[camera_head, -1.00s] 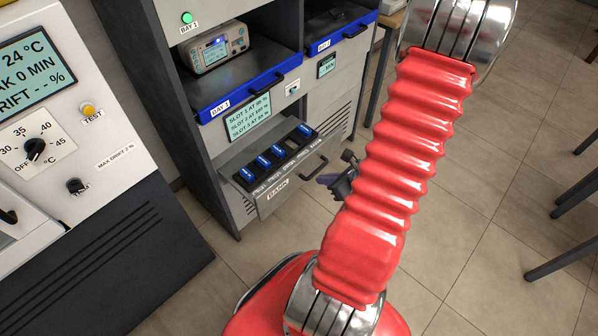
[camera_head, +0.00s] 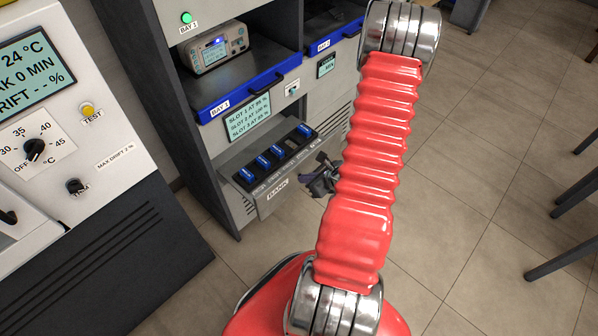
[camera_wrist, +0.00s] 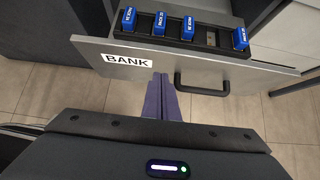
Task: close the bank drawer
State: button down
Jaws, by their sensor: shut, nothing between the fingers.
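The bank drawer (camera_head: 278,196) stands pulled out of the lower part of the grey cabinet. In the wrist view its silver front (camera_wrist: 200,70) carries a white BANK label (camera_wrist: 127,60) and a dark bar handle (camera_wrist: 202,84). Several blue battery packs (camera_head: 276,152) sit in its black slot tray, with one slot empty. My gripper (camera_head: 324,180) is shut and empty, just outside the drawer front. In the wrist view its purple fingers (camera_wrist: 159,84) point at the front between the label and the handle. I cannot tell whether they touch it.
Above the drawer are a slot screen (camera_head: 247,115) and blue bay trays, BAY 1 (camera_head: 245,95) and BAY 2 (camera_head: 335,37), with a monitor (camera_head: 215,47) in BAY 1. A tester console (camera_head: 60,120) stands at left. Tiled floor (camera_head: 480,170) is open at right.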

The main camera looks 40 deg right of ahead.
aim_at(292, 172)
jog(key=w, duration=0.3)
jog(key=shift+w, duration=0.25)
jog(key=shift+w+r, duration=0.1)
